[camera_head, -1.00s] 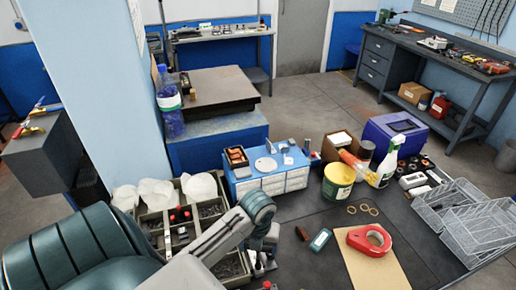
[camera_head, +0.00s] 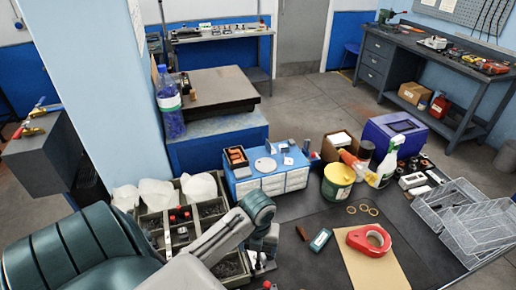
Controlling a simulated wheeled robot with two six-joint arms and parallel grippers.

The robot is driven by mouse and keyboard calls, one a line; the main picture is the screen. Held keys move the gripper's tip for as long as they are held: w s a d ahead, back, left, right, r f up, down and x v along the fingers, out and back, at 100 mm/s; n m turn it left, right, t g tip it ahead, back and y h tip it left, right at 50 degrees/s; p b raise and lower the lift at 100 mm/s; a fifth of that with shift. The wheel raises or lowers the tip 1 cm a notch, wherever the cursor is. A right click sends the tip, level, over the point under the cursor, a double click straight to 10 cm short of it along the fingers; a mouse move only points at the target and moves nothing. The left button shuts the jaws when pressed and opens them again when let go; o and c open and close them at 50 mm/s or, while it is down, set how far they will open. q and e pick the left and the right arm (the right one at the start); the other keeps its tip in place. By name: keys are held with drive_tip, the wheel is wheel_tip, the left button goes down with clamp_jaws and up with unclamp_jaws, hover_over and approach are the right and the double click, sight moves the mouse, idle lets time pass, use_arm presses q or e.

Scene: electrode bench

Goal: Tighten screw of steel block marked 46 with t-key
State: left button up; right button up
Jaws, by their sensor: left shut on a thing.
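My left arm comes in from the lower left, and its gripper (camera_head: 262,258) is low over the near edge of the dark bench mat, right of the grey sectioned crate. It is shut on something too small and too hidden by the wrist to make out. Small metal pieces stand on top of the blue drawer box (camera_head: 272,186), behind the gripper. I cannot read a 46 on any block, and I cannot pick out the t-key for certain. My right gripper is not in view.
The grey crate (camera_head: 152,222) holds white bags and dark parts.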

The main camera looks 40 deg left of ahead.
use_arm(q)
drive_tip(key=shift+f, duration=0.7)
drive_tip(key=o, duration=0.4)
drive_tip(key=shift+c, duration=0.2)
drive_tip(key=c, duration=0.3)
drive_tip(key=shift+r+p, duration=0.3)
drive_tip(key=shift+r, duration=0.15)
drive_tip(key=shift+c, duration=0.2)
drive_tip(key=shift+r+p, duration=1.05)
drive_tip(key=shift+p, duration=0.2)
